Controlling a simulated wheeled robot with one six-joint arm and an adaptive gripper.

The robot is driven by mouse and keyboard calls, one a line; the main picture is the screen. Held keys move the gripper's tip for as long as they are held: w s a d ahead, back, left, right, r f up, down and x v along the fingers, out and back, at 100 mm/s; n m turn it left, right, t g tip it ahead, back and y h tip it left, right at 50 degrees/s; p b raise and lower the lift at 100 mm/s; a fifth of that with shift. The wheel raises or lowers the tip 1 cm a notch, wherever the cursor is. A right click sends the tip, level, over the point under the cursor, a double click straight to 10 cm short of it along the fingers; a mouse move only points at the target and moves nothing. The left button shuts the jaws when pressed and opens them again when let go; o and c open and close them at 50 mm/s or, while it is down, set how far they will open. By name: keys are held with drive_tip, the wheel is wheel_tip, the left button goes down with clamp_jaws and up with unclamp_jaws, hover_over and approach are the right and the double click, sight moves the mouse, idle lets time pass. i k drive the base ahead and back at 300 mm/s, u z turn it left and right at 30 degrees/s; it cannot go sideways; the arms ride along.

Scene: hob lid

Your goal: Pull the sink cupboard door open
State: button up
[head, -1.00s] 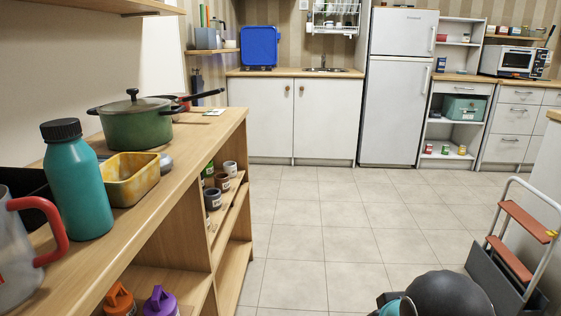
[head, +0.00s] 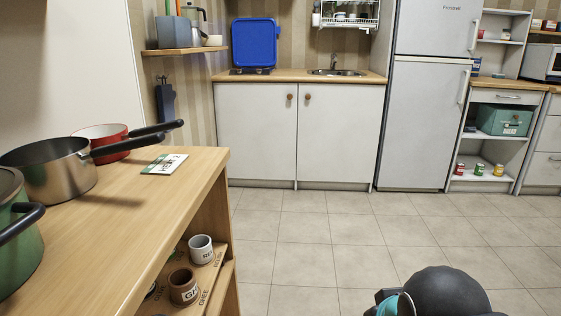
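The sink cupboard stands against the back wall under the wooden counter and sink (head: 337,72). It has two white doors, a left door (head: 255,135) and a right door (head: 340,138), and both look shut. Each has a round brown knob near its top inner edge, the left knob (head: 290,97) and the right knob (head: 308,97). My arm shows only as a dark rounded part with a teal piece at the bottom of the view. My gripper's fingers cannot be made out, and the cupboard is well beyond my arm.
A wooden shelf unit (head: 150,215) with pans and mugs runs along the left. A fridge (head: 425,125) stands right of the cupboard. A blue lid (head: 254,43) stands upright on the counter. The tiled floor (head: 300,235) before the cupboard is clear.

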sight(339, 124)
drive_tip(key=i, duration=3.65)
drive_tip(key=z, duration=1.25)
